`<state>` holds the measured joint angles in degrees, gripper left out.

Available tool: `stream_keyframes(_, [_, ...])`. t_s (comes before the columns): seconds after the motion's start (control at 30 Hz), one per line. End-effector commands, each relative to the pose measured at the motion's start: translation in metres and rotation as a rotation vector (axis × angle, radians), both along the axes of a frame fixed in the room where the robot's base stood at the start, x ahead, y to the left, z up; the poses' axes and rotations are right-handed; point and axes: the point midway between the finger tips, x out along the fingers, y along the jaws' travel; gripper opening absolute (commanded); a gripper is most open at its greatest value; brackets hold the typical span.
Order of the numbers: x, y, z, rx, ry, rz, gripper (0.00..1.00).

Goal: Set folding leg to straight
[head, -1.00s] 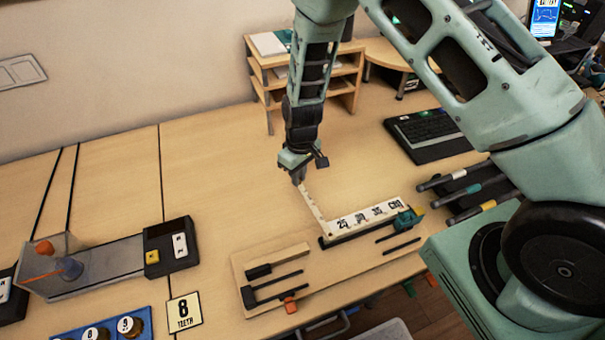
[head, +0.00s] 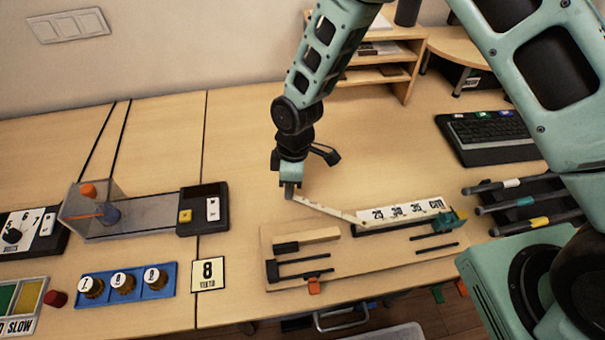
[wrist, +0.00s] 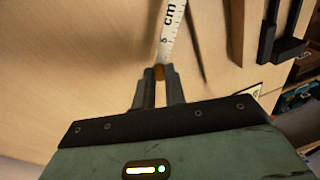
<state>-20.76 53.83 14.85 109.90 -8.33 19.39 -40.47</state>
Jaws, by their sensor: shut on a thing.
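The folding leg (head: 325,208) is a thin pale strip hinged at the left end of a white ruler block (head: 408,211) marked 25, 30, 35 cm. It points left and slightly back from the hinge, at a wide angle to the block but not quite in line. My gripper (head: 289,193) is shut at the leg's free end. In the wrist view my gripper (wrist: 160,88) is shut on a small brown knob (wrist: 158,72) at the end of the leg (wrist: 171,32), whose scale shows "5" and "cm". The hinge is out of that view.
A wooden board (head: 350,262) with black bars and an orange clip lies in front of the leg. A clear-sided box (head: 135,218) and an "8 teeth" card (head: 208,274) are to the left. A keyboard (head: 487,135) is at the right. The table behind the leg is clear.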

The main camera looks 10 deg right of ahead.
Motion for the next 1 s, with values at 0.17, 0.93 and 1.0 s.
stream_keyframes(0.17, [-0.026,0.017,0.004,0.022,0.001,0.163,0.0])
stream_keyframes(0.93, [-0.088,0.036,0.012,0.07,0.001,0.519,0.0])
stream_keyframes(1.0, [-0.089,0.036,0.012,0.07,0.001,0.521,0.0])
